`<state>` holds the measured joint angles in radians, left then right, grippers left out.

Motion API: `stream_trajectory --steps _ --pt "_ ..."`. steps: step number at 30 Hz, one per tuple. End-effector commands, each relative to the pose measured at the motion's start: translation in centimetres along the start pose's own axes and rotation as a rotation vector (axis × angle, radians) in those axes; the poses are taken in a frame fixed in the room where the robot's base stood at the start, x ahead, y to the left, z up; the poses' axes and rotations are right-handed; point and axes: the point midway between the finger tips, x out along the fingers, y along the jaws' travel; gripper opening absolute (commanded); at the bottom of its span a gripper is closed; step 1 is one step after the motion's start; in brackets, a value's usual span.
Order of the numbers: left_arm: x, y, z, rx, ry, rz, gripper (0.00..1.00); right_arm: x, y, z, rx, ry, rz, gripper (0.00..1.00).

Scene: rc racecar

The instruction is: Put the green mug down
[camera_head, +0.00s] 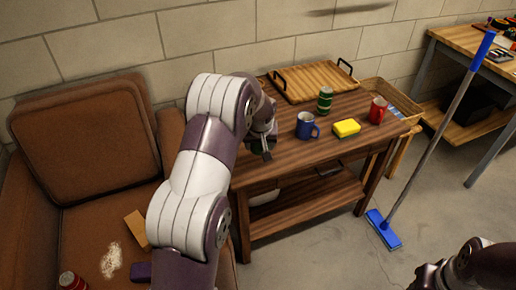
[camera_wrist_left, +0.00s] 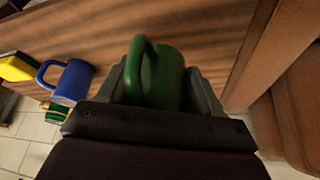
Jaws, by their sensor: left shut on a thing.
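The green mug (camera_wrist_left: 166,78) sits between the fingers of my left gripper (camera_wrist_left: 160,90) in the left wrist view, with its handle toward the top. My left gripper is shut on it. In the head view my left gripper (camera_head: 266,147) is over the left end of the wooden table (camera_head: 285,160), and the arm hides the mug there. I cannot tell whether the mug touches the tabletop. My right arm shows only in part at the lower right of the head view, and its fingers are not seen.
A blue mug (camera_head: 305,127) stands right of my left gripper, with a yellow sponge (camera_head: 346,128), red mug (camera_head: 377,112) and green can (camera_head: 325,99) further right. A wooden tray (camera_head: 312,80) lies behind. A brown armchair (camera_head: 85,145) is left; a blue-handled mop (camera_head: 440,135) leans right.

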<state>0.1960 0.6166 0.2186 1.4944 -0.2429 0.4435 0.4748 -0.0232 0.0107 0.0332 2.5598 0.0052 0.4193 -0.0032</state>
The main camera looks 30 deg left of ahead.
Motion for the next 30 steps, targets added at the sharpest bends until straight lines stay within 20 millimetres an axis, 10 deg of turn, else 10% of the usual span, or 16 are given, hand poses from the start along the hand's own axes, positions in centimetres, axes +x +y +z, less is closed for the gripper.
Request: stream_trajectory --steps 13,24,25,30 --pt "5.7 -2.8 1.0 0.002 0.001 0.001 0.25 1.4 0.0 0.2 0.0 -0.001 0.0 0.43" --pt "6.2 -2.8 1.2 0.001 0.003 0.002 0.25 1.6 0.0 0.2 0.0 0.0 0.0 0.43" --pt "6.1 -2.8 1.2 0.001 0.002 0.001 0.74 1.4 0.0 0.2 0.0 0.0 0.0 0.43" --pt "6.1 -2.8 1.2 0.001 0.002 0.001 0.9 1.4 0.0 0.2 0.0 -0.001 0.0 0.43"
